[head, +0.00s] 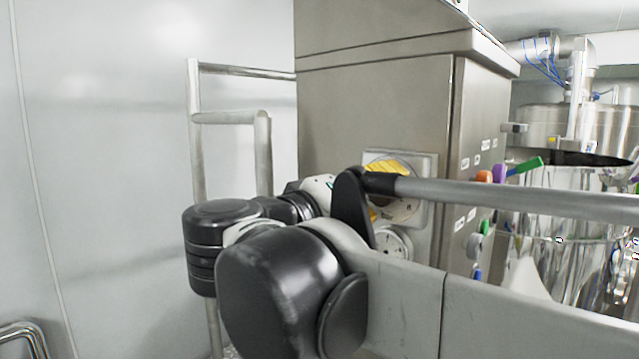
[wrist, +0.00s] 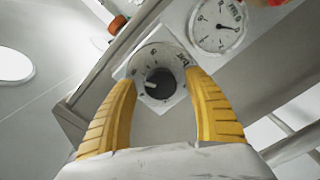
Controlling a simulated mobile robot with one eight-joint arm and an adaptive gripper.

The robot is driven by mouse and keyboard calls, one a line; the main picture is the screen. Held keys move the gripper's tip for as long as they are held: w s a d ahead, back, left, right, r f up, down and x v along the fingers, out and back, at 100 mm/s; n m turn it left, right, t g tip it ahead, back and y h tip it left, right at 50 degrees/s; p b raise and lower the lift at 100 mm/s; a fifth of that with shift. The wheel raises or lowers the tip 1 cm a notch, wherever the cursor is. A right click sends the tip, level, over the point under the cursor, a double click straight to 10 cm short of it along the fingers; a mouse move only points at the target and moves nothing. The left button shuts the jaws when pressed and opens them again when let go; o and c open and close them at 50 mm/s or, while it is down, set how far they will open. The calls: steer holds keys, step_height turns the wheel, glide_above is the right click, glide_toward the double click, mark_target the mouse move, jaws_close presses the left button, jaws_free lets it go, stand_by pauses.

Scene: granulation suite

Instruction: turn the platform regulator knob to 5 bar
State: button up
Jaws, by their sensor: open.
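The regulator knob (wrist: 160,84) is a dark grey round knob with a light pointer mark, set in a white ring with printed marks on a pale plate. My gripper (wrist: 160,82) is open, its yellow fingers on either side of the knob with visible gaps. I cannot tell how deep the fingertips reach. The pressure gauge (wrist: 218,26) has a white face and dark needle; its figures are too small to read. It also shows low on the panel in the head view (head: 394,244). There the yellow fingers are at the upper dial, and my arm hides much of it.
The knob sits on a steel cabinet (head: 375,100) with coloured knobs, including an orange one (head: 483,176), on its right side. A metal handrail (head: 194,130) stands at left. A grey bar (head: 520,195) crosses at right, before steel vessels (head: 570,125).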

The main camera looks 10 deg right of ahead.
steer(key=shift+w+d, duration=0.25)
steer(key=shift+d, duration=0.15)
steer(key=c, duration=1.2)
steer(key=shift+n, duration=0.3)
steer(key=shift+n+b, duration=0.7)
steer(key=shift+n, duration=1.9)
steer(key=shift+r, duration=0.1)
steer(key=o, duration=1.2)
steer(key=shift+a, duration=0.1)
